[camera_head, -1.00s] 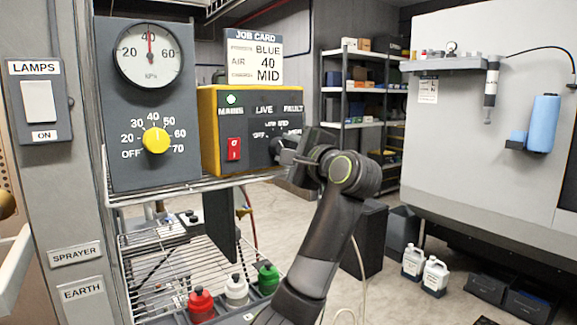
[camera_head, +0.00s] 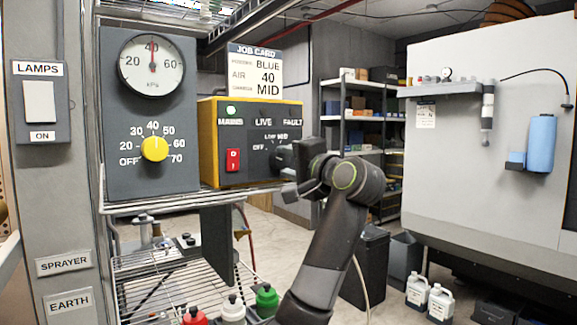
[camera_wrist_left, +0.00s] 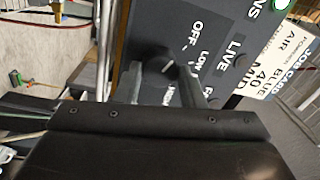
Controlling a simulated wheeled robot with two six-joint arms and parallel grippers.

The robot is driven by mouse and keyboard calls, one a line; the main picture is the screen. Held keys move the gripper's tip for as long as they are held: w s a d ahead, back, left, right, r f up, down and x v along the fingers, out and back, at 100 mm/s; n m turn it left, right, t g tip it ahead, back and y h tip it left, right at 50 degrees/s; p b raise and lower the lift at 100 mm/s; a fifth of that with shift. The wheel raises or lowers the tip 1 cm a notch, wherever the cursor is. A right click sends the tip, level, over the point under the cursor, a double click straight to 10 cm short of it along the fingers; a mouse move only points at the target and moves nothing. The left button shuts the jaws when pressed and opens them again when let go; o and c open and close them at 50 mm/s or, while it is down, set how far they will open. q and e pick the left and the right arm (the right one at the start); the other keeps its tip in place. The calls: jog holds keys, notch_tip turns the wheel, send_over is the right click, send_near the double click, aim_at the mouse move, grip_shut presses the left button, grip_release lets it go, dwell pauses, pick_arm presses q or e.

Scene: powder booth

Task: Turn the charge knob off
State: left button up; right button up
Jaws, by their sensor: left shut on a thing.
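The charge knob (camera_wrist_left: 154,60) is a dark knob on the black face of the yellow-edged control box (camera_head: 207,140). OFF, LOW and MID labels stand around it, with a partly hidden label beyond. My left gripper (camera_head: 281,158) reaches the lower right of this face. In the left wrist view its two grey fingers (camera_wrist_left: 162,82) stand on either side of the knob, shut on it. The gripper hides most of the knob in the head view, and I cannot tell its exact setting. My right gripper is not in view.
A red switch (camera_head: 233,160) is left of the knob on the same box. A grey panel with a yellow dial (camera_head: 155,149) and a gauge (camera_head: 152,64) stands further left. A job card (camera_head: 255,72) stands behind the box. Bottles (camera_head: 266,297) sit below.

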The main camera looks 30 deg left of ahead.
pick_arm(q)
jog(key=shift+f, duration=0.1)
jog(key=o, duration=1)
jog(key=r+b+v, duration=0.1)
jog(key=b+v, duration=0.2)
jog(key=v, duration=1.4)
jog(key=shift+d+f+b, duration=0.2)
jog(key=shift+f+b, duration=0.2)
jog(key=shift+f, duration=0.15)
jog(key=shift+s, duration=0.15)
